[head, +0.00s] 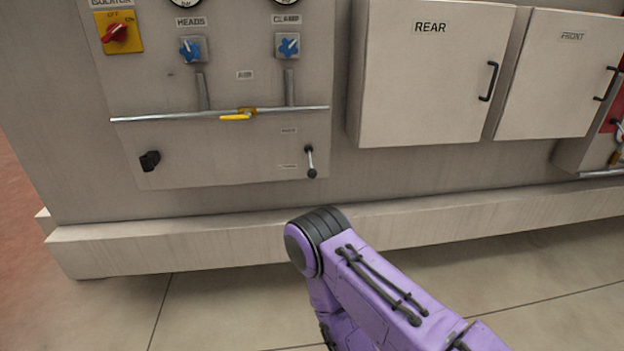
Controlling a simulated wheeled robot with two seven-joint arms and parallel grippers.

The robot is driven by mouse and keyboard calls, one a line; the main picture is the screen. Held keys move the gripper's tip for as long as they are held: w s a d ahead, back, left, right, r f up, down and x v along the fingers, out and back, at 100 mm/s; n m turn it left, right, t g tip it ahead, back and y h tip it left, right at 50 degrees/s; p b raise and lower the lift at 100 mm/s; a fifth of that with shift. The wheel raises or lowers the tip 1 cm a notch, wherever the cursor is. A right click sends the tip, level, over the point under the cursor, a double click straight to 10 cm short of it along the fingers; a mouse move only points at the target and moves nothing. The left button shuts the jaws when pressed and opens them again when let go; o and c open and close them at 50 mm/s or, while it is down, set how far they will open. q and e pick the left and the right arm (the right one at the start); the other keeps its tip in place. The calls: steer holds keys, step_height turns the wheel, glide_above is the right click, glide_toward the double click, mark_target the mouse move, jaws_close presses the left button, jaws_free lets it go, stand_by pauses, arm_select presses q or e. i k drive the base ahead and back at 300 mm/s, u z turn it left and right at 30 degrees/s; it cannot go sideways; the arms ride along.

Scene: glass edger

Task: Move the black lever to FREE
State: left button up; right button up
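The black lever (310,162) is on the lower right of the grey machine panel. Its thin arm hangs down from a dark pivot and ends in a black ball knob, close to a small lower label (287,166). Another small label (289,130) sits above the pivot. Both labels are too small to read. Neither of my grippers is in view. A purple link of my arm comes in from the lower right, below and in front of the panel, apart from the lever.
A black knob (150,161) is at the panel's lower left. A pipe with a yellow-handled valve (237,116) crosses above. Blue knobs (192,49) and a red isolator switch (116,33) are higher. The REAR cabinet (425,80) protrudes right of the lever. A plinth (180,243) juts out below.

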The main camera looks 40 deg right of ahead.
mark_target(312, 173)
steer(key=z, duration=0.45)
steer(key=k, duration=0.55)
steer(key=z, duration=1.05)
steer(key=i, duration=0.85)
steer(key=u, duration=0.6)
steer(key=i, duration=0.45)
steer(key=u, duration=0.4)
